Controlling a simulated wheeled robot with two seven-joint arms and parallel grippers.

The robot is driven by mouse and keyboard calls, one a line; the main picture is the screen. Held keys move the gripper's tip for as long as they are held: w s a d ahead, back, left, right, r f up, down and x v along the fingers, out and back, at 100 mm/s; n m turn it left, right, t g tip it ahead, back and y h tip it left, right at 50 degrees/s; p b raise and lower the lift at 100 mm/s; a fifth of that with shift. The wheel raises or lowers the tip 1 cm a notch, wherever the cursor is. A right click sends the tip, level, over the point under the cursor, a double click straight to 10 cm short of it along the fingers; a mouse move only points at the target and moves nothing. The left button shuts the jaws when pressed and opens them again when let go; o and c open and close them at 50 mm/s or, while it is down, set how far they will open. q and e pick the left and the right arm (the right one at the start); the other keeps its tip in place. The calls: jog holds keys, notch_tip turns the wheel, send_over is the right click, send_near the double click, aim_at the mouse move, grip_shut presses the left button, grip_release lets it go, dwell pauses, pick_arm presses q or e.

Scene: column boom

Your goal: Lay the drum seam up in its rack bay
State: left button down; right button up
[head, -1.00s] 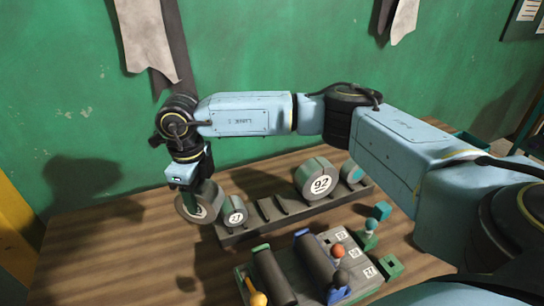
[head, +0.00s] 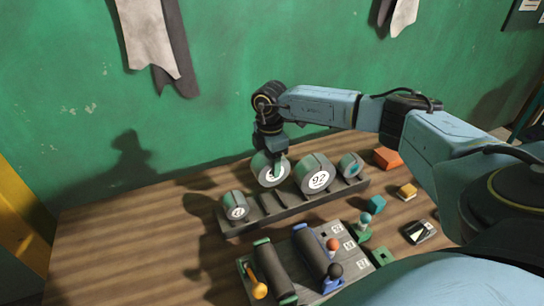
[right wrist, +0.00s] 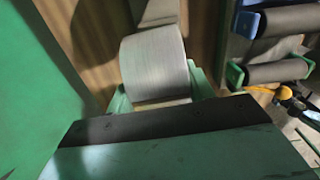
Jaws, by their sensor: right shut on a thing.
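A grey drum with a round white label (head: 271,174) is held in my right gripper (head: 273,160) over the rack, just left of the drum marked 92 (head: 317,178). Its underside appears a little above the rack; contact cannot be told. The dark rack (head: 238,229) has empty bays in its middle. In the right wrist view the held drum (right wrist: 155,62) shows plain grey curved side between the green fingers (right wrist: 158,93). No seam can be made out on it. The label's figure is partly hidden. My left gripper is not in view.
A small drum marked 27 (head: 234,207) sits at the rack's left end, a teal-faced drum (head: 350,166) at its right end. In front stands a grey panel (head: 348,247) with rollers and coloured knobs. Small blocks lie at right. The table's left is clear.

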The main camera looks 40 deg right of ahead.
aim_at(272, 180)
jog(key=shift+d+f+m, duration=0.15)
jog(key=shift+d+m, duration=0.05)
jog(key=shift+m, duration=0.2)
notch_tip(272, 180, down, 6)
jog(key=b, duration=0.5)
jog(key=shift+b, duration=0.35)
jog(key=shift+r+p, duration=0.2)
jog(key=shift+p, duration=0.35)
jog(key=shift+f, duration=0.3)
dwell(0.5)
jog(key=shift+f+b, duration=0.45)
jog(key=shift+f, duration=0.15)
jog(key=shift+f, duration=0.1)
dwell(0.3)
jog(key=shift+f+b, duration=0.4)
jog(key=shift+f, duration=0.35)
